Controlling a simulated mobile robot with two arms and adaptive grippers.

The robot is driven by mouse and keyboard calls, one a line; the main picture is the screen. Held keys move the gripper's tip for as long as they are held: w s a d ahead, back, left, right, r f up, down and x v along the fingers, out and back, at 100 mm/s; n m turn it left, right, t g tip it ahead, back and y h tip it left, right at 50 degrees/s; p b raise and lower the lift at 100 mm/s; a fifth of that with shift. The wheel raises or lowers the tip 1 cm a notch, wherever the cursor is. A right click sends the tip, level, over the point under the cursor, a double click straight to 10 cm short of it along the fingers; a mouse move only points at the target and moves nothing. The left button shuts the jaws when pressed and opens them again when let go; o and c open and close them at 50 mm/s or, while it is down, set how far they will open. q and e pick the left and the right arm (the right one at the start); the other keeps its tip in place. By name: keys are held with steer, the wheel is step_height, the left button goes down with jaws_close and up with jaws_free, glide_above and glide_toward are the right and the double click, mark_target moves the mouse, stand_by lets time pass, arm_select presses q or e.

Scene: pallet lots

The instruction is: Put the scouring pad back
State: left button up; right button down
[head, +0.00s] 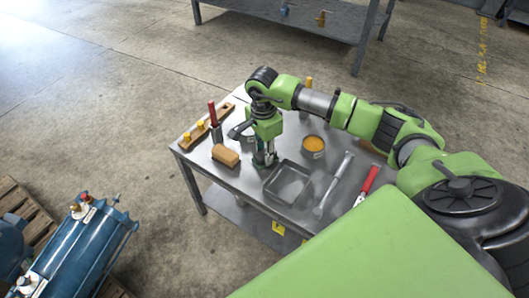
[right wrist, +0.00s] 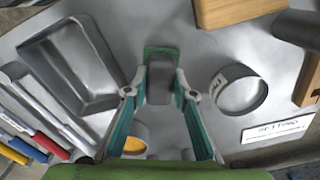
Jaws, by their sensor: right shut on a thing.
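My right gripper (head: 264,160) reaches down over the steel worktable (head: 240,181), between the brown block (head: 225,155) and the grey tray (head: 288,184). In the right wrist view, its two teal fingers (right wrist: 160,94) are closed on the sides of a green and dark grey pad (right wrist: 160,75), which looks like the scouring pad. Whether the pad touches the tabletop I cannot tell. In the head view the pad is mostly hidden by the gripper. My left gripper is not in view.
A cup with orange contents (head: 313,144), a wrench (head: 333,185) and a red-handled tool (head: 367,185) lie right of the gripper. A wooden rack (head: 205,130) stands at the left. In the wrist view, a round open tin (right wrist: 240,91) and a label plate (right wrist: 275,130) are on the right.

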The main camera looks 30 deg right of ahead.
mark_target(264, 152)
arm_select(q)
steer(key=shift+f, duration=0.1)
arm_select(e)
steer(key=shift+f, duration=0.1)
steer(key=c, duration=1.7)
jaws_free()
steer(key=shift+r, duration=0.25)
step_height(264, 152, up, 6)
steer(key=shift+w+r+p, duration=0.1)
steer(key=shift+p, duration=0.6)
arm_select(q)
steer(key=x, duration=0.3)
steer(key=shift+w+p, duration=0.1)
steer(key=shift+p, duration=0.3)
arm_select(e)
step_height(264, 152, up, 6)
steer(key=shift+a+f, duration=0.15)
steer(key=shift+f, duration=0.05)
